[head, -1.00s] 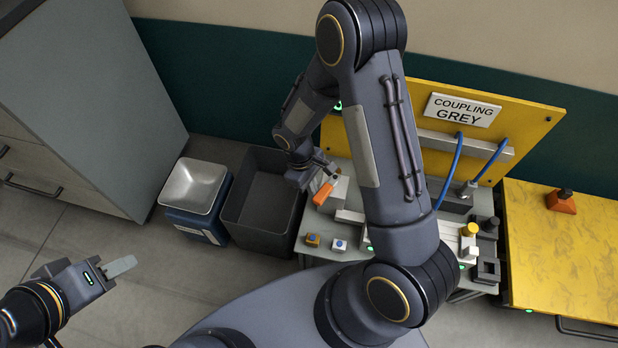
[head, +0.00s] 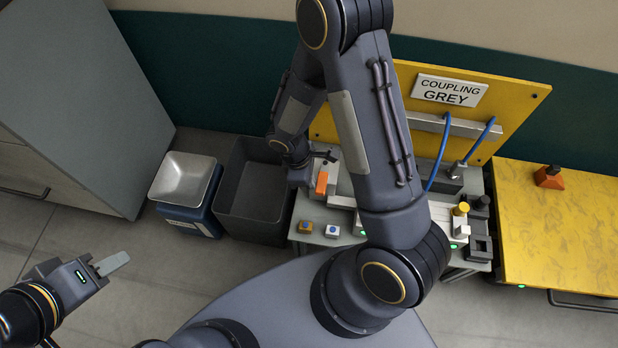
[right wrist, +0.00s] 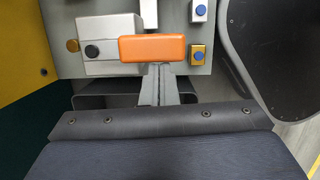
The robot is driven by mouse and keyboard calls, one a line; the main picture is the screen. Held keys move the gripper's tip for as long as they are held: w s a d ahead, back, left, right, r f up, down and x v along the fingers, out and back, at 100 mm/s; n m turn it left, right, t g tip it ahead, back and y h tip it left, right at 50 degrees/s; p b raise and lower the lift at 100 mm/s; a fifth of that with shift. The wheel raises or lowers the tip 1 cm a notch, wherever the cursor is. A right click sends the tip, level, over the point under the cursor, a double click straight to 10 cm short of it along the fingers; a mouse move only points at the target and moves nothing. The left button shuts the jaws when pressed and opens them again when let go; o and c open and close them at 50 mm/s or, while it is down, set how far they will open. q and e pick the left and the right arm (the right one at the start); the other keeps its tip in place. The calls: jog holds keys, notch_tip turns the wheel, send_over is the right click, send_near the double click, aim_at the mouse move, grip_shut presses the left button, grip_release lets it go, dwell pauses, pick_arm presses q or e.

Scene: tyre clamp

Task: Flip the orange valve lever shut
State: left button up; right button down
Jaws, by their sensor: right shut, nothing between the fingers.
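The orange valve lever (head: 321,183) is on the left of the bench fixture, its long side running front to back in the head view. In the right wrist view the lever (right wrist: 153,48) lies crosswise over a pale block with a dark knob. My right gripper (right wrist: 158,84) is shut and empty, its fingertips right beside the lever's long edge; I cannot tell whether they touch. In the head view the right gripper (head: 308,172) is just left of the lever, partly hidden by its arm.
A dark open bin (head: 254,195) and a blue container with a pale tray top (head: 184,182) stand left of the bench. Blue and amber buttons (head: 332,231) are at the bench front. A yellow table (head: 556,235) is on the right.

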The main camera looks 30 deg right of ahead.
jog(key=p+v, duration=0.7)
jog(key=v, duration=0.3)
jog(key=shift+p, duration=0.4)
jog(key=shift+d, duration=0.1)
jog(key=s+d+r+m+t+y, duration=0.15)
jog(key=r+m, duration=0.25)
jog(key=r, duration=0.4)
jog(key=s+d+r+m+t+y, duration=0.1)
jog(key=s+r+m+y, duration=0.15)
jog(key=r, duration=0.55)
jog(key=s+r+m+t+y, duration=0.2)
jog(key=s+r+m+t, duration=0.35)
jog(key=s+r, duration=0.4)
notch_tip(320, 180, up, 18)
jog(key=p, duration=1.8)
jog(key=shift+a+m+g, duration=0.25)
jog(key=shift+m+g, duration=0.15)
